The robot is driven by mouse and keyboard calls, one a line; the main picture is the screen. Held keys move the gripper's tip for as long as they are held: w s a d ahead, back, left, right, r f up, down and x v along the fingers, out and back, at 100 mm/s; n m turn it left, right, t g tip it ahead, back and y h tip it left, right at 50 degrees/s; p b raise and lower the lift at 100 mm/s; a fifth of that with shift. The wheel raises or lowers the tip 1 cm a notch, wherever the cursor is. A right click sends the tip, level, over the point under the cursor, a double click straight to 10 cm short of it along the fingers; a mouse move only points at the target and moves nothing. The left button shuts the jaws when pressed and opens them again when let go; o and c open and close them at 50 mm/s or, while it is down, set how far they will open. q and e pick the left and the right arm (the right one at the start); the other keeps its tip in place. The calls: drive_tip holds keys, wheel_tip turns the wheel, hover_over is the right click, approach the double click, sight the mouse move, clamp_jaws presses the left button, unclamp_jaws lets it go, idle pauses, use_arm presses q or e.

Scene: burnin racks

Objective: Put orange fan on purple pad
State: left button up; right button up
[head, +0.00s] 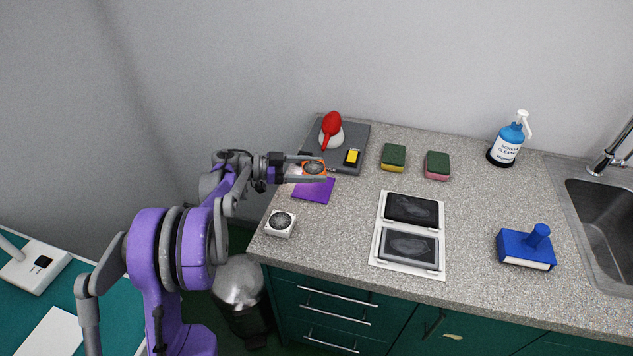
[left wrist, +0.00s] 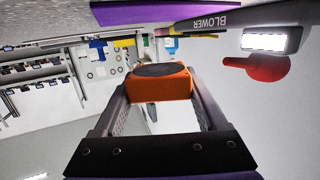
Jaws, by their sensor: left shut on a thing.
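The orange fan (head: 314,168) is a small square block with a dark round face. My left gripper (head: 308,168) is shut on it, with a finger on each side. The left wrist view shows the orange fan (left wrist: 160,84) between the two fingertips of my left gripper (left wrist: 160,95). The purple pad (head: 314,190) lies flat on the counter just below the fan in the head view. The fan and gripper overlap its far edge there. The pad's edge (left wrist: 150,12) also shows at the top of the left wrist view, apart from the fan. My right gripper is not in view.
A grey blower base (head: 352,135) with a red bulb (head: 332,124) stands behind the pad. A white fan (head: 280,223) sits at the counter's left edge. Two sponges (head: 394,157), a tray with two dark panels (head: 408,232) and a blue block (head: 526,247) stand to the right.

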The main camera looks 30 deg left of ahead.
sight(314, 187)
use_arm(q)
drive_tip(key=shift+w+f, duration=0.1)
drive_tip(key=shift+f, duration=2.2)
drive_tip(key=shift+f+b, duration=0.15)
drive_tip(key=shift+b, duration=0.15)
drive_tip(key=o, duration=1.3)
drive_tip(key=shift+r, duration=0.3)
drive_tip(key=v, duration=1.2)
drive_tip(key=shift+f, duration=0.1)
